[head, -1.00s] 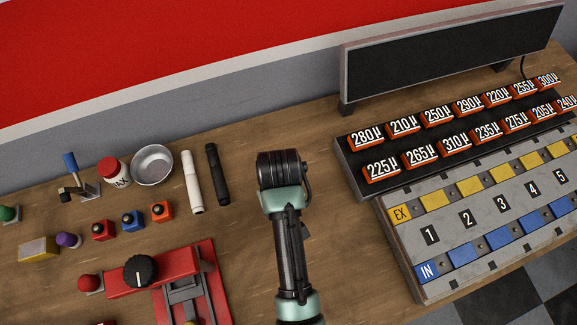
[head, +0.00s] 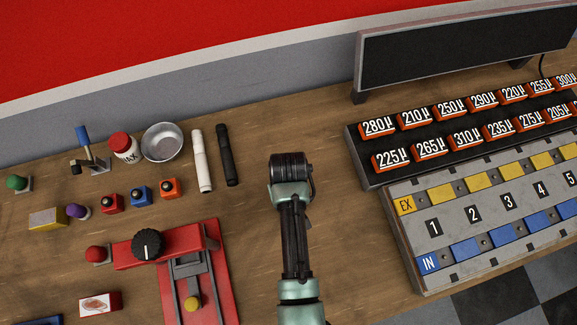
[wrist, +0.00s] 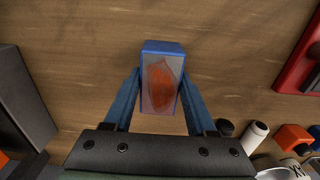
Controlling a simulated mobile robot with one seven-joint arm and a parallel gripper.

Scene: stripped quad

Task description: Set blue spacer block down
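The blue spacer block (wrist: 163,48) is in the wrist view, between the two blue fingers of my gripper (wrist: 160,78). The fingers press against its left and right sides. Its face toward the camera is greyish with a red-orange leaf-like mark. The wooden bench top (wrist: 85,60) is beneath it; whether the block touches the bench cannot be told. In the head view my gripper (head: 291,168) is over bare wood between the pens and the grey numbered board; its fingers and the block are hidden under the wrist.
A grey board (head: 480,235) with yellow and blue blocks and a black rack (head: 372,179) of orange labels stand right. White (head: 202,162) and black (head: 227,155) pens, a metal bowl (head: 162,143) and a red fixture (head: 218,275) stand left. Bare wood surrounds my gripper.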

